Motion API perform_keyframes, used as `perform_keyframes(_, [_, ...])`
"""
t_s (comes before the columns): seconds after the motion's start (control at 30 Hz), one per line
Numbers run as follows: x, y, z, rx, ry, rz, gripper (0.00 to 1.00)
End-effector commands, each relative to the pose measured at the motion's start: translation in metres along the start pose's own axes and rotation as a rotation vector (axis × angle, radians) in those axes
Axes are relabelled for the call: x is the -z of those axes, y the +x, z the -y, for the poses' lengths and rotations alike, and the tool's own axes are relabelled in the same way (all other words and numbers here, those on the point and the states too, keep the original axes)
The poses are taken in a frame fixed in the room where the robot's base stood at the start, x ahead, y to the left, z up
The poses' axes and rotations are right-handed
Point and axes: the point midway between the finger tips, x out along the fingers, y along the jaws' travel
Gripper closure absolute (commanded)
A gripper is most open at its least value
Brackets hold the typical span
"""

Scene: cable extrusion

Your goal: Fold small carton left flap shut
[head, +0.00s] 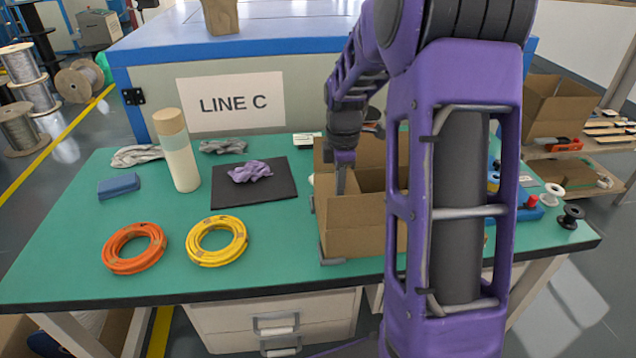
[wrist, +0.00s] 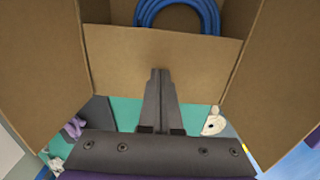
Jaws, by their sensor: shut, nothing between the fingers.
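The small brown carton (head: 355,228) stands open on the green table, partly behind my arm. In the wrist view its left flap (wrist: 205,62) spans the middle, raised, with a blue cable coil (wrist: 185,14) inside the carton beyond it. Other carton panels rise on both sides of that view. My gripper (wrist: 160,72) is shut and empty, its tips in front of the left flap's face; I cannot tell whether they touch it. In the head view my gripper (head: 341,187) points down at the carton's left side.
An orange coil (head: 135,248) and a yellow coil (head: 217,241) lie left of the carton. A black mat (head: 255,195) with a purple cloth (head: 250,172) and a pale bottle (head: 177,150) are farther back. A blue cabinet (head: 240,60) stands behind the table.

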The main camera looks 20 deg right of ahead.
Motion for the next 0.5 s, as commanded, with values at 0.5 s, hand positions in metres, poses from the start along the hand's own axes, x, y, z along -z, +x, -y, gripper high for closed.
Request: perform_keyframes(0.5, [0.000,-0.035,0.005,0.023,0.000,-0.002,1.00])
